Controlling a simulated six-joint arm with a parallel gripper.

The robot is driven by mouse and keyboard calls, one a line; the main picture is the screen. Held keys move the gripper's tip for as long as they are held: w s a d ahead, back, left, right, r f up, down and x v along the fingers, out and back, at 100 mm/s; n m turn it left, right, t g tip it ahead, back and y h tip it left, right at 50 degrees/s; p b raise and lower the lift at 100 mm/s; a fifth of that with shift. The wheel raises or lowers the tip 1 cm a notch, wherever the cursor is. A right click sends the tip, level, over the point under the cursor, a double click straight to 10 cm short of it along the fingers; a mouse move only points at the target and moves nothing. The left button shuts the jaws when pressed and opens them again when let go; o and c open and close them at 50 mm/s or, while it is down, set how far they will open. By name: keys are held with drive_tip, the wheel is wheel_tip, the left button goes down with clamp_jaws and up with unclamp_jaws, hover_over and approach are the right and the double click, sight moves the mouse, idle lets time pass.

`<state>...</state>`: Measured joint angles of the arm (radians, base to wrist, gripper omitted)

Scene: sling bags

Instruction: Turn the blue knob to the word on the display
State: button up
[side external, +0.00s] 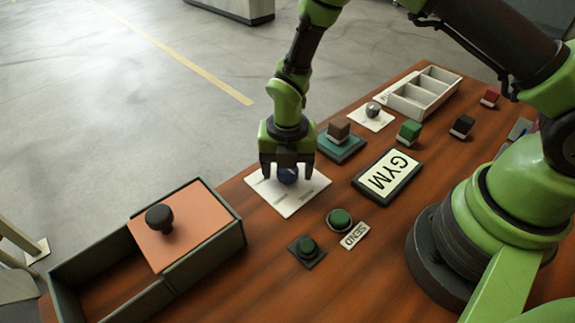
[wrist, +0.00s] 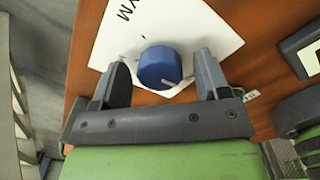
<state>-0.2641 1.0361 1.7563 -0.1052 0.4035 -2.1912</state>
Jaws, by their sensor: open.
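The blue knob (wrist: 160,67) sits on a white card (wrist: 207,35), with a pale pointer line on its top toward the lower right in the wrist view. The knob also shows in the side view (side external: 288,175), partly hidden by my gripper. My gripper (side external: 288,176) points down over the card, its two fingers open on either side of the knob with gaps showing in the wrist view (wrist: 163,75). The display (side external: 387,175) reads "GYM". The card bears printed words; only "YM" at its upper left is legible in the wrist view.
A box with an orange lid and black knob (side external: 159,218) stands at the left. Green buttons (side external: 340,218) and a "SEND" label (side external: 354,236) lie in front. Small blocks (side external: 409,132), a grey knob (side external: 373,110) and a white divided tray (side external: 424,93) stand behind to the right.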

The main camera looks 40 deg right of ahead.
drive_tip(key=c, duration=0.9)
drive_tip(key=shift+c, duration=0.2)
